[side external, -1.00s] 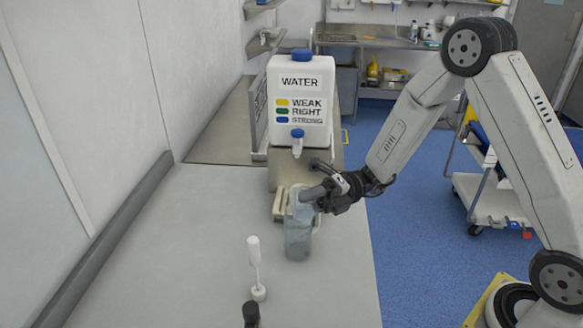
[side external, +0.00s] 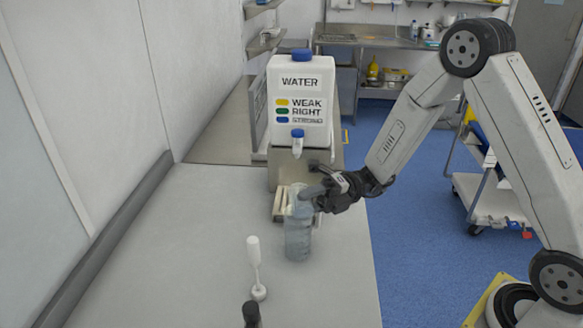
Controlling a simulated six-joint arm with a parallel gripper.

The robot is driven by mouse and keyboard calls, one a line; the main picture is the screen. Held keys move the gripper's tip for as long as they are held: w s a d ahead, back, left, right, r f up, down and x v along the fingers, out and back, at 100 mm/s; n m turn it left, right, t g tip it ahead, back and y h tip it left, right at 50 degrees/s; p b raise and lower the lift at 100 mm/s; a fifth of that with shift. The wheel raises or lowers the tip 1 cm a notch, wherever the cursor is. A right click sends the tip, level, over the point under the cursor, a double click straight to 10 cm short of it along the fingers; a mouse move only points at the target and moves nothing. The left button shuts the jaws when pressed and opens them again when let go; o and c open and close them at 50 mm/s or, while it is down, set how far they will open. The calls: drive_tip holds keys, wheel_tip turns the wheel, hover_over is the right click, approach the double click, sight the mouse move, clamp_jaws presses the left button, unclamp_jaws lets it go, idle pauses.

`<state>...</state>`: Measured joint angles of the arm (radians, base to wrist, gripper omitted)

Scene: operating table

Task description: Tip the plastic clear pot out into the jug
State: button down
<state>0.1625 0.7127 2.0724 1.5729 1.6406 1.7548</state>
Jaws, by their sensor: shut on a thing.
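The clear, bluish jug (side external: 298,240) stands upright on the bench in the middle of the side view. My gripper (side external: 312,194) reaches in from the right, just above the jug's mouth. It is shut on the plastic clear pot, which is small and see-through and blends with the jug's rim and the fingers. I cannot make out the pot's outline, its exact tilt or whether anything is left in it. The jug's upper part is partly covered by the fingers.
A white water container (side external: 300,105) with a blue tap stands on a metal stand behind the jug. A pale rack (side external: 280,205) sits just behind the jug. The left bench is clear.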

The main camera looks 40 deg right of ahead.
drive_tip(key=shift+w+d+r+m+y, duration=0.1)
drive_tip(key=shift+r+m+y, duration=0.2)
drive_tip(key=shift+m, duration=0.6)
idle(1.9)
drive_tip(key=n, duration=0.2)
drive_tip(key=f+n+h, duration=0.1)
drive_tip(key=shift+s+a+f+n+h, duration=0.2)
drive_tip(key=shift+n+h, duration=0.1)
drive_tip(key=shift+n, duration=0.1)
drive_tip(key=shift+r, duration=0.2)
